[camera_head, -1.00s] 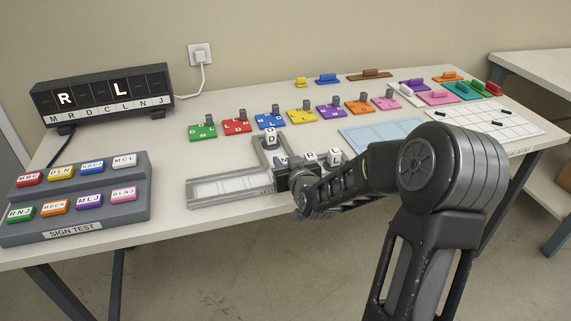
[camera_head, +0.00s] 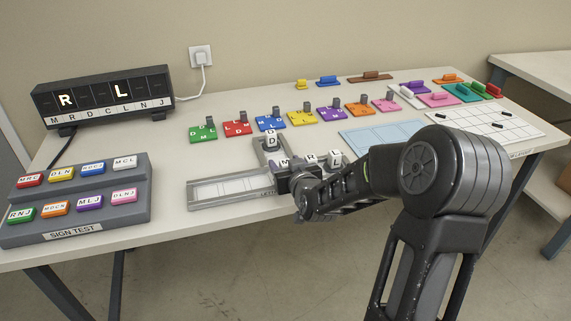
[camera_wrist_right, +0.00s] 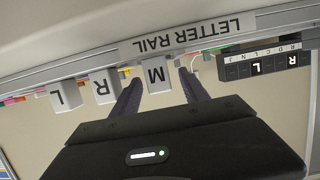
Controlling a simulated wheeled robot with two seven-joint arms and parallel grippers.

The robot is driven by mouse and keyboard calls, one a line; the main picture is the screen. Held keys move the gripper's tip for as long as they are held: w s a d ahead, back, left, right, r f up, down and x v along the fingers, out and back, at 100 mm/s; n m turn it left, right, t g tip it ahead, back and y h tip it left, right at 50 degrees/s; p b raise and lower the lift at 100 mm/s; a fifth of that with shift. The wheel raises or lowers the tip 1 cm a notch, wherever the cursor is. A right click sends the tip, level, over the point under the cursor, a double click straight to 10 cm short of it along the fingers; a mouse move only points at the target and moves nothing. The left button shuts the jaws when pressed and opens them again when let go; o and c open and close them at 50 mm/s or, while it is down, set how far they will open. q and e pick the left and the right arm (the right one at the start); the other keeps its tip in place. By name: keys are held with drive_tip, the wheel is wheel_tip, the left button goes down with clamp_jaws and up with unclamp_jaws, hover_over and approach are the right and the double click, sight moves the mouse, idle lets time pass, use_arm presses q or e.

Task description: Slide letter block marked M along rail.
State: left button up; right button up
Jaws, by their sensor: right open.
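The white block marked M (camera_wrist_right: 156,75) hangs at the rail in the wrist view, between the two fingers of my right gripper (camera_wrist_right: 160,92). The fingers stand apart, one on each side of it, with a visible gap at least on its right. The letter rail (camera_wrist_right: 187,36) runs across the wrist view. In the head view the grey rail (camera_head: 232,188) lies along the table's front, and my right gripper (camera_head: 284,172) is at its middle, largely hiding the M block. Blocks R (camera_wrist_right: 103,87) and L (camera_wrist_right: 66,95) sit left of M in the wrist view. My left gripper is not in view.
A D block (camera_head: 271,139) stands on the rail's rear branch. A sign display (camera_head: 104,93) shows R and L lit. A sign test panel (camera_head: 75,200) stands at the left. Coloured plates, including a red plate (camera_head: 237,128), line the table behind the rail.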

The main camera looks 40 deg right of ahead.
drive_tip(key=v, duration=0.7)
drive_tip(key=shift+s+r, duration=0.15)
drive_tip(key=shift+s, duration=0.2)
drive_tip(key=shift+w+f+b, duration=0.1)
drive_tip(key=shift+f+b, duration=0.15)
drive_tip(key=shift+b, duration=0.35)
drive_tip(key=f+t+b, duration=0.1)
drive_tip(key=b, duration=0.2)
drive_tip(key=w+f+t+b, duration=0.1)
drive_tip(key=b, duration=0.2)
drive_tip(key=w+f+h+b, duration=0.1)
drive_tip(key=b, duration=0.3)
drive_tip(key=shift+d+t, duration=0.35)
drive_tip(key=shift+t, duration=0.05)
drive_tip(key=shift+w+b, duration=0.15)
drive_tip(key=shift+b, duration=0.2)
drive_tip(key=shift+r, duration=0.25)
drive_tip(key=shift+w, duration=0.15)
drive_tip(key=shift+x, duration=3.8)
